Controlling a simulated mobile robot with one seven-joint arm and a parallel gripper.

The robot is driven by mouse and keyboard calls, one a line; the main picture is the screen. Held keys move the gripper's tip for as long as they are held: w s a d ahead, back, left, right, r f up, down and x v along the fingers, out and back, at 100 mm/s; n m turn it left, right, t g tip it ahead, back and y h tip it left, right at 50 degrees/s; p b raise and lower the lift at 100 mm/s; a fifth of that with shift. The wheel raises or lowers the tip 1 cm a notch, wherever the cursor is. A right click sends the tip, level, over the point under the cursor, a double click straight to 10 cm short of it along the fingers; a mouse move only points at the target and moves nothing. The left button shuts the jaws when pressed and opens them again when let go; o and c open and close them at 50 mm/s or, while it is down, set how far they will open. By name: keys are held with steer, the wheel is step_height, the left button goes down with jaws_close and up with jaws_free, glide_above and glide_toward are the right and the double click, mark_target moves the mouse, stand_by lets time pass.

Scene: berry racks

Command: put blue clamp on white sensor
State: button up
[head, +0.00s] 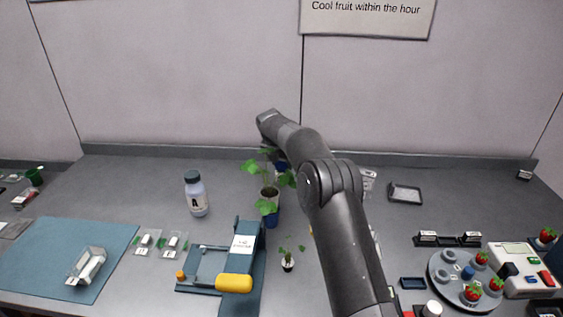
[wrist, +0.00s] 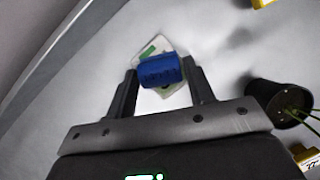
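The blue clamp (wrist: 161,70) sits between the two fingertips of my gripper (wrist: 160,80) in the wrist view, with a finger against each side. A pale square piece with a green patch (wrist: 150,52) shows behind the clamp, partly covered by it; it may be the white sensor, but I cannot tell whether the clamp touches it. In the head view my arm hides the gripper. A small blue patch (head: 283,166) shows beside the arm behind the plant, and I cannot tell if it is the clamp.
A dark pot (wrist: 280,100) stands right of my gripper. Leafy plants (head: 268,190) and a bottle (head: 196,196) stand left of my arm. A blue stand with a yellow handle (head: 234,283) is in front. A round strawberry rack (head: 443,270) is at right. The back left counter is clear.

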steer(key=shift+o, duration=1.3)
steer(key=shift+r, duration=0.1)
steer(key=v, duration=1.2)
steer(key=s+d+r+m, duration=0.7)
steer(key=s, duration=0.4)
steer(key=s+d+r+m, duration=0.7)
steer(key=s, duration=0.5)
steer(key=s+d+f+m, duration=0.3)
steer(key=s+m, duration=0.2)
steer(key=s, duration=0.4)
steer(key=s+d+f+m+t+y, duration=0.1)
steer(key=s+d+f+m, duration=0.2)
steer(key=s+m, duration=0.3)
steer(key=s+d+f+m, duration=0.3)
steer(key=s+m, duration=0.3)
steer(key=s, duration=0.7)
steer(key=shift+s+y, duration=0.3)
steer(key=shift+y, duration=0.1)
